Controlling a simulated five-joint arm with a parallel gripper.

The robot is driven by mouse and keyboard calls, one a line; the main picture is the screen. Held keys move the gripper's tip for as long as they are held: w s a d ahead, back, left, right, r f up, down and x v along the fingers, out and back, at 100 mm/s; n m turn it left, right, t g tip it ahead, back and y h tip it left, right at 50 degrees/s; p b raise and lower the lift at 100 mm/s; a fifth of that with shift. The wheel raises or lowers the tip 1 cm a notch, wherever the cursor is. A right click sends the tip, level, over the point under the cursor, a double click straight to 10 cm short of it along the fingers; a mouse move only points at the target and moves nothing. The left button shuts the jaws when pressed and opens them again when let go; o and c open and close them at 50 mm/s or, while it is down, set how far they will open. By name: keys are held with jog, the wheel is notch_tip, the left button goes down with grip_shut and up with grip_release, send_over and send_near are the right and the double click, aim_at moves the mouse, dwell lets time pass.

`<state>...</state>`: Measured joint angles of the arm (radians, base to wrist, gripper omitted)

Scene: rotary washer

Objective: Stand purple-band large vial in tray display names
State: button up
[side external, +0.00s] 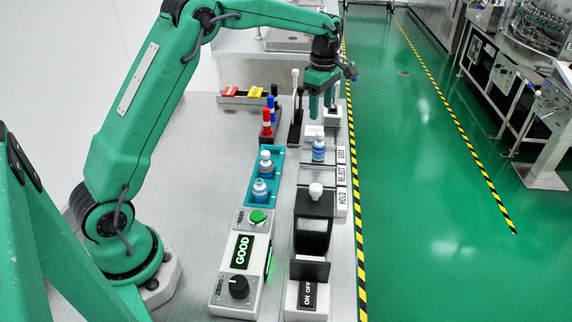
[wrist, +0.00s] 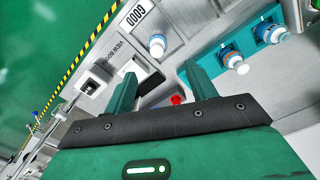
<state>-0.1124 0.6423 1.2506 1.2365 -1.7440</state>
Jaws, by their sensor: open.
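The display (side external: 242,251) reads GOOD in green. A blue-bodied vial with a white cap (side external: 318,148) stands upright beside the GOOD label (side external: 341,155); it also shows in the wrist view (wrist: 157,46). Two more vials, a farther one (side external: 265,164) and a nearer one (side external: 259,192), stand in the teal tray (side external: 248,190). They also show in the wrist view (wrist: 232,61) (wrist: 270,33). I cannot clearly tell a purple band on any vial. My gripper (side external: 322,105) is open and empty, above and beyond the lone vial; its fingers (wrist: 160,80) are apart.
REJECT (side external: 341,176) and HOLD (side external: 342,200) labels line the right edge. A black device with a white knob (side external: 315,215), an ON OFF switch box (side external: 307,290), a green button (side external: 257,216) and red and blue upright pieces (side external: 267,122) stand nearby. Bare table lies left.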

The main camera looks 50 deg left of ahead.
jog(key=s+d+r+m+t, duration=0.35)
jog(key=s+r+m, duration=0.75)
jog(key=s, duration=0.4)
jog(key=s+d+f+m+t, duration=0.1)
jog(key=s+m, duration=0.4)
jog(key=s, duration=0.4)
jog(key=s+d+f+m+t, duration=0.1)
jog(key=s+m, duration=0.4)
jog(key=s, duration=0.4)
jog(key=shift+s+d+f, duration=0.2)
jog(key=shift+d+f, duration=0.05)
jog(key=shift+d, duration=0.15)
